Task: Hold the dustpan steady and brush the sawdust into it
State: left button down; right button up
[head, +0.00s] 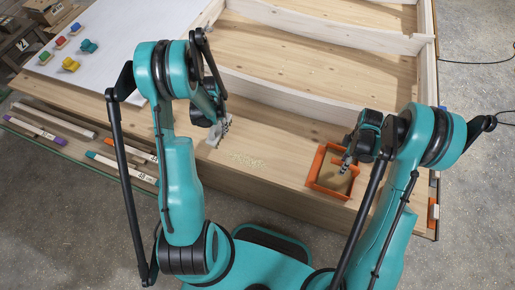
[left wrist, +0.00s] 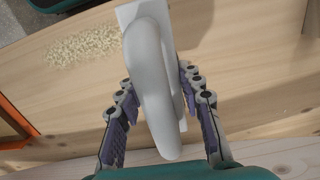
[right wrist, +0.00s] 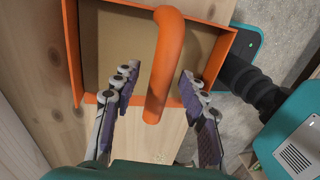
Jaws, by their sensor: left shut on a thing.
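The pale grey brush (head: 213,138) is at my left gripper (head: 220,122), to the left of the sawdust. In the left wrist view, my left gripper is shut on the brush's handle (left wrist: 150,85). The sawdust (head: 247,160) is a thin pale patch on the wooden board; it also shows in the left wrist view (left wrist: 85,45). The orange dustpan (head: 314,166) lies to the right of the sawdust, near the board's front edge. My right gripper (head: 346,167) is over it. In the right wrist view, its fingers are apart around the orange handle (right wrist: 166,60), with visible gaps.
Wooden ribs (head: 290,97) divide the frame behind the work area. A white sheet (head: 115,35) with several coloured pieces lies at the back left. Marked sticks (head: 120,166) lie at the left. The board between the sawdust and the dustpan is clear.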

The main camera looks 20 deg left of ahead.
notch_tip(320, 180, up, 12)
jog(key=w, duration=0.2)
jog(key=shift+w+f, duration=0.15)
jog(key=shift+f, duration=0.05)
jog(key=shift+d, duration=0.1)
